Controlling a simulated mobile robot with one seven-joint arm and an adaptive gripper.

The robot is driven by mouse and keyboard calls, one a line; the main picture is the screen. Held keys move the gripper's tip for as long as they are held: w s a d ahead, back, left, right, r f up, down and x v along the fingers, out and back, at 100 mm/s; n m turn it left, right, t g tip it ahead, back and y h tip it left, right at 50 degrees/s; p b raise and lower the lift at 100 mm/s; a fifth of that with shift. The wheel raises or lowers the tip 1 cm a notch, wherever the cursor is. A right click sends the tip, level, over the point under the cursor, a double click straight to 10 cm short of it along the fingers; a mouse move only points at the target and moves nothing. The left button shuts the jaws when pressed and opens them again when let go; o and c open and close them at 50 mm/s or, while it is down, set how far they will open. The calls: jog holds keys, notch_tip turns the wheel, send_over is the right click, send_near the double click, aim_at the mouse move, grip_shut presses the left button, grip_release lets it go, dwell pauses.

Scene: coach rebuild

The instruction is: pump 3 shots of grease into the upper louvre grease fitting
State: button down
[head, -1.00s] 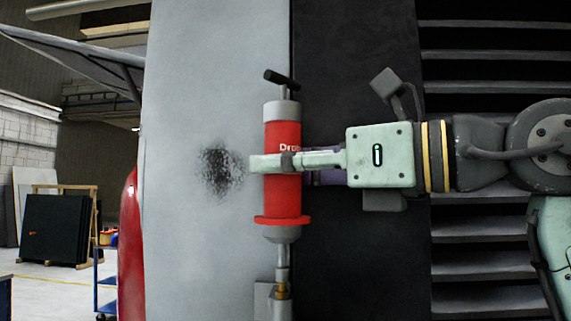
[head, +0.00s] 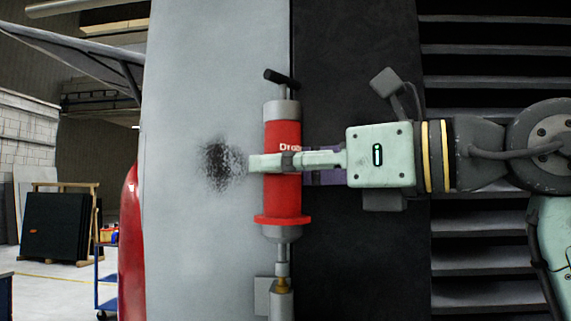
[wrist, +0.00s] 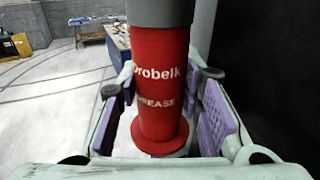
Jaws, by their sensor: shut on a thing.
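A red grease gun (head: 283,190) with a grey cap and a dark T-handle (head: 281,78) stands upright in front of the panels in the head view. My gripper (head: 278,161) reaches in from the right and is shut around the gun's red barrel. The wrist view shows the red barrel (wrist: 160,95) between my two fingers. The gun's grey nozzle (head: 282,256) points down onto a brass-coloured fitting (head: 282,285) near the bottom edge. They look in line and meeting, but I cannot tell whether they are coupled.
A pale panel (head: 190,260) with a dark smudge (head: 221,165) lies behind and left of the gun. A black panel (head: 350,270) and dark louvre slats (head: 480,255) are to the right. A blue cart (head: 106,270) stands on the open floor at far left.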

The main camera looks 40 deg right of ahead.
aim_at(298, 105)
jog(key=shift+r+p, duration=0.55)
jog(key=shift+r, duration=0.25)
jog(key=shift+f+b, duration=0.5)
jog(key=shift+f, duration=0.5)
dwell(1.4)
jog(key=shift+r, duration=0.15)
dwell(0.3)
jog(key=shift+r+p, duration=0.7)
jog(key=shift+r, duration=0.25)
jog(key=shift+r, duration=2.4)
jog(key=shift+s+a+b, duration=0.35)
jog(key=shift+s+a, duration=0.95)
jog(key=shift+a, duration=0.25)
jog(key=shift+s+a+b, duration=0.3)
jog(key=shift+s+a, duration=1)
jog(key=shift+a, duration=0.2)
